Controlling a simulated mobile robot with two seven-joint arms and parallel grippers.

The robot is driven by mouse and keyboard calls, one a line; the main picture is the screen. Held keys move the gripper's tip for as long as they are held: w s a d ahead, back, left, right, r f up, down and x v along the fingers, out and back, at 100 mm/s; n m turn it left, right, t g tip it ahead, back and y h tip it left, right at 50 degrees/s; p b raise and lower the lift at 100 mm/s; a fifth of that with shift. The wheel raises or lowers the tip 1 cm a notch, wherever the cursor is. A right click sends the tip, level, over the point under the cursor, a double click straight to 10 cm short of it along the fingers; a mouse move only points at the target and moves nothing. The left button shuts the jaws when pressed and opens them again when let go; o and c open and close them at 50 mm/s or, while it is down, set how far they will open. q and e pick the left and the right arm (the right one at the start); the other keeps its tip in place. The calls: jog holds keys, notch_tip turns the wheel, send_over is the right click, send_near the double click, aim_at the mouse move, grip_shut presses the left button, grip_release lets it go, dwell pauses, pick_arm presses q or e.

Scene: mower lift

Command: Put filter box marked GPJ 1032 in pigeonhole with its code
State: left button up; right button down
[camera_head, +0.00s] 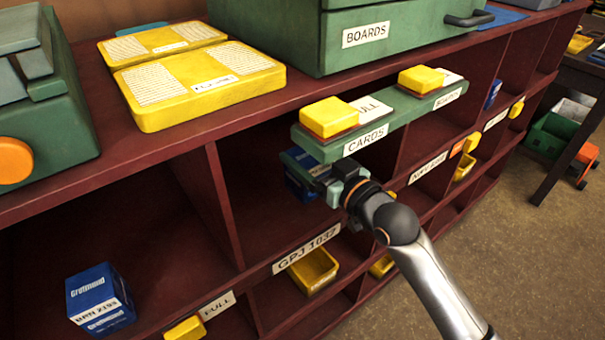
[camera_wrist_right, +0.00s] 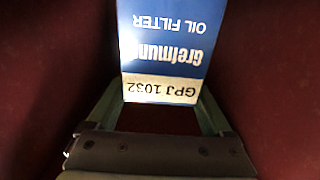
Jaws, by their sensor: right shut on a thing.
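The blue and white filter box (camera_head: 299,190) is partly hidden behind my right gripper (camera_head: 312,170) in the head view. In the right wrist view the box (camera_wrist_right: 165,45) shows "GPJ 1032" and "OIL FILTER", upside down. My right gripper is shut on it, with a green finger on each side. The pigeonhole with the label "GPJ 1032" (camera_head: 306,250) is a dark red compartment above that label. The box and fingers are at or inside its opening, under the "CARDS" shelf. Whether the box touches the floor cannot be told. My left gripper is not in view.
A green ledge marked "CARDS" (camera_head: 372,142) juts out just above my right gripper. Dark red dividers (camera_head: 222,195) bound the pigeonhole. Another blue box, "BRN 2193" (camera_head: 98,300), sits in the lower left compartment. A yellow bin (camera_head: 313,270) is below the label.

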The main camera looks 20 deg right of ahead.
jog(key=shift+w+a+f, duration=0.2)
jog(key=shift+w+f, duration=0.1)
jog(key=shift+f, duration=0.05)
jog(key=shift+w+a+f+b, duration=0.1)
jog(key=shift+f+b, duration=0.25)
jog(key=shift+f, duration=0.55)
jog(key=shift+w+a+f+b, duration=0.1)
jog(key=shift+f+b, duration=0.25)
jog(key=shift+f, duration=0.55)
grip_release()
jog(key=shift+f, duration=0.15)
jog(key=shift+s, duration=0.1)
jog(key=v, duration=1.2)
jog(key=shift+p, duration=0.45)
